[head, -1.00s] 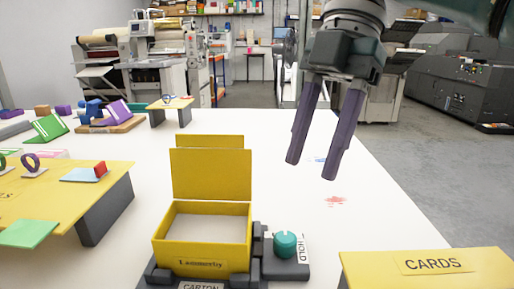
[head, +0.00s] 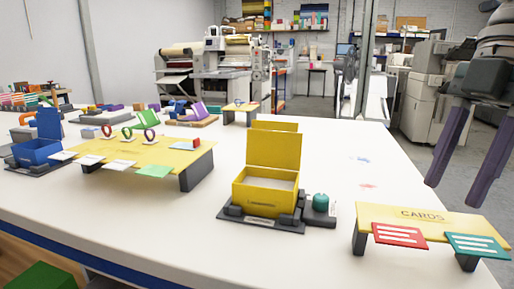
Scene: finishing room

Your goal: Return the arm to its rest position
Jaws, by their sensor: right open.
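My right gripper (head: 466,155) hangs at the right edge of the head view with its two dark purple fingers pointing down. The fingers are apart, with nothing between them. It is above and behind the yellow CARDS stand, in front of the far right edge of the white table (head: 330,180). Part of my right arm is cut off by the picture's edge. My left gripper does not show.
A yellow carton (head: 266,190) with its lid up sits in a dark holder beside a teal knob (head: 321,203). The CARDS stand (head: 420,216) bears red and green cards. A yellow stand (head: 150,152) and a blue box (head: 38,150) are left.

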